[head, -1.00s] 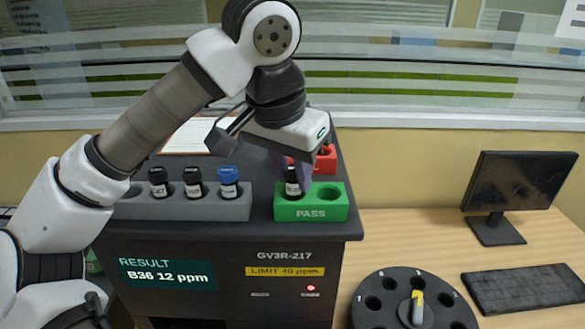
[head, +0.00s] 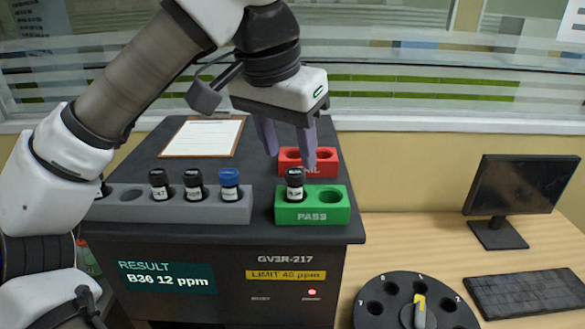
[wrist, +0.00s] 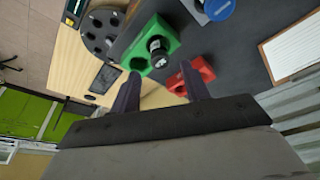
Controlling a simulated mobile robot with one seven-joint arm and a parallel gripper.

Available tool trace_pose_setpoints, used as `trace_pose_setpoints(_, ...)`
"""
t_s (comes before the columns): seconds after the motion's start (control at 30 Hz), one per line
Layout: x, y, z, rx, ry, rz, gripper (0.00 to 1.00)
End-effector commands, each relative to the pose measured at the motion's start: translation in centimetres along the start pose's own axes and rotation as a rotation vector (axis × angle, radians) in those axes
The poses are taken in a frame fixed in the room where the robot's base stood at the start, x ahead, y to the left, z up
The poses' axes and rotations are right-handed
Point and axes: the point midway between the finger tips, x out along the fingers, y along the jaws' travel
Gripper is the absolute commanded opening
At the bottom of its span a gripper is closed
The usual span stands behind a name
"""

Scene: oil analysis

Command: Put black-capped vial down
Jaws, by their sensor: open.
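The black-capped vial (head: 294,185) stands upright in the left hole of the green PASS block (head: 312,215). It also shows in the wrist view (wrist: 158,48), seated in the green block (wrist: 138,62), whose other hole is empty. My gripper (head: 289,158) is open and empty, above and behind the vial, with its fingers apart from it. In the wrist view my gripper's two fingers (wrist: 160,82) point toward the blocks with a wide gap between them.
A red FAIL block (head: 322,167) sits behind the green one. A grey rack (head: 170,210) at left holds several vials, one blue-capped (head: 229,184). A clipboard (head: 203,138) lies behind it. A black carousel (head: 385,305), monitor (head: 520,190) and keyboard (head: 525,293) occupy the desk at right.

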Motion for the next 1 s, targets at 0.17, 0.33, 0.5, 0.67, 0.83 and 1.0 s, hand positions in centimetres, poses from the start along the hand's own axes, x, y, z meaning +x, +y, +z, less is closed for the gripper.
trace_pose_setpoints(0.17,-3.6,0.0,0.0,-0.004,0.000,-0.004,0.47)
trace_pose_setpoints(0.33,-5.8,0.0,0.0,-0.003,-0.001,-0.001,0.47)
trace_pose_setpoints(0.5,-6.4,0.0,0.0,0.000,-0.001,0.000,0.47)
trace_pose_setpoints(0.67,-6.5,0.0,0.0,0.001,-0.001,0.001,0.47)
trace_pose_setpoints(0.83,-6.4,0.0,0.0,0.000,-0.001,0.001,0.47)
trace_pose_setpoints(1.0,-6.4,0.0,0.0,0.000,0.000,0.002,0.47)
